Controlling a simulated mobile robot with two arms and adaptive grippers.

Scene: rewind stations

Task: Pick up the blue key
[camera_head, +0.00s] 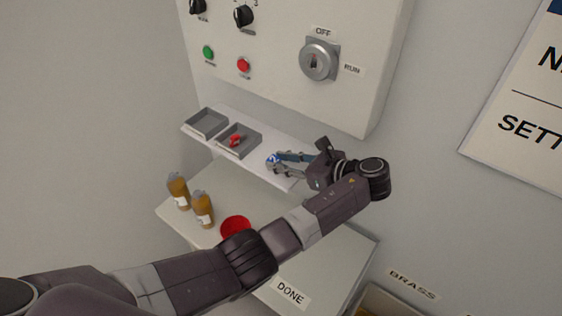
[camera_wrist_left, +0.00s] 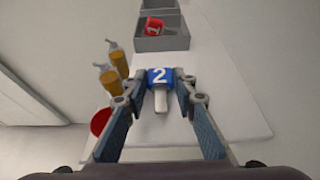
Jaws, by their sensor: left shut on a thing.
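The blue key (camera_wrist_left: 159,77) has a blue head marked 2 and a pale metal shaft (camera_wrist_left: 161,100) in the left wrist view. My left gripper (camera_wrist_left: 159,84) is shut on its head, one fingertip on each side. In the head view the blue key (camera_head: 273,159) is small, at the tips of my left gripper (camera_head: 275,163), over the white shelf (camera_head: 222,117). I cannot tell whether the key touches the shelf. My right gripper is not in view.
Two grey trays stand left on the shelf, one empty (camera_head: 207,123), one (camera_head: 239,141) holding a red key (camera_head: 236,140). Below are two amber bottles (camera_head: 179,191) (camera_head: 203,209) and a red bowl (camera_head: 236,228). A panel with a key switch (camera_head: 319,60) hangs above.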

